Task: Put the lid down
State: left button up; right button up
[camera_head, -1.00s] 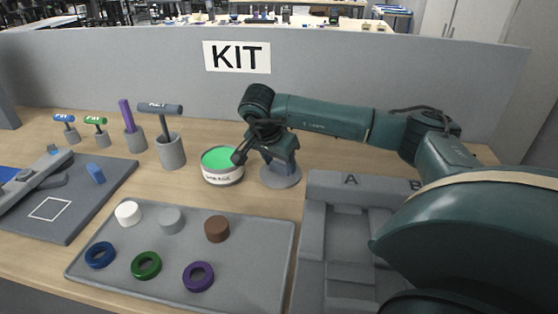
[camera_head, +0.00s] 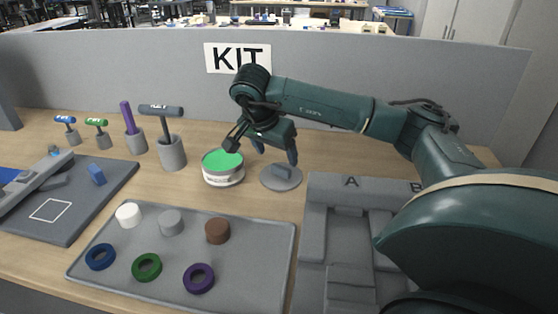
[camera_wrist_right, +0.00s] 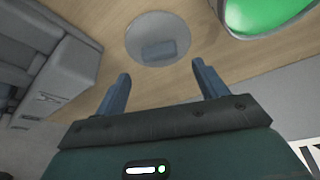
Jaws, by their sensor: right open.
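The lid (camera_head: 281,178) is a grey disc with a raised block handle. It lies flat on the wooden table, just right of the round tin (camera_head: 223,168) with green contents. My right gripper (camera_head: 274,150) is open and empty above the lid, apart from it. In the right wrist view the lid (camera_wrist_right: 157,38) lies beyond the open fingertips (camera_wrist_right: 160,76), with the green tin (camera_wrist_right: 262,12) at the upper right. My left gripper does not show.
A grey tray (camera_head: 245,272) with caps and rings lies in front. A grey fixture (camera_head: 315,215) marked A and B stands right of the lid. Several tools in holders, including a grey-handled one (camera_head: 172,152), stand to the left. A grey partition (camera_head: 150,75) closes the back.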

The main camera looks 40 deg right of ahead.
jog(key=p+v, duration=0.1)
jog(key=v, duration=0.6)
dwell(0.4)
